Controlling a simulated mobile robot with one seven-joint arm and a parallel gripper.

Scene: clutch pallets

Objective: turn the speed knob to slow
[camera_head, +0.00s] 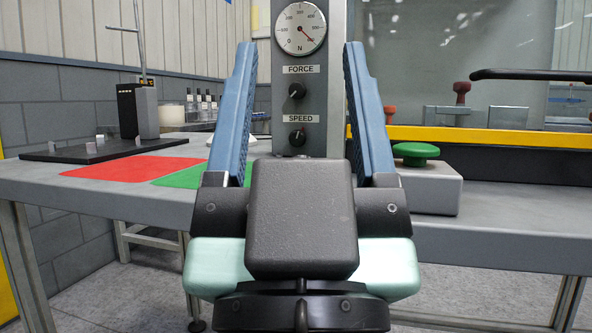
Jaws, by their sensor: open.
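The speed knob (297,138) is a small dark round knob under the SPEED label (299,118) on a grey upright panel (277,85). The knob appears between the fingers, lower than the tips and just above the dark gripper body. The gripper appears nearer to the camera than the panel, with nothing between its fingers. No finger visibly touches the knob.
A force knob (297,91) and a dial gauge (300,28) sit above the speed knob. A green button (416,152) on a grey box (432,188) stands at right. Red (133,168) and green (190,177) mats lie left on the bench (110,195). A yellow rail (480,135) runs behind.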

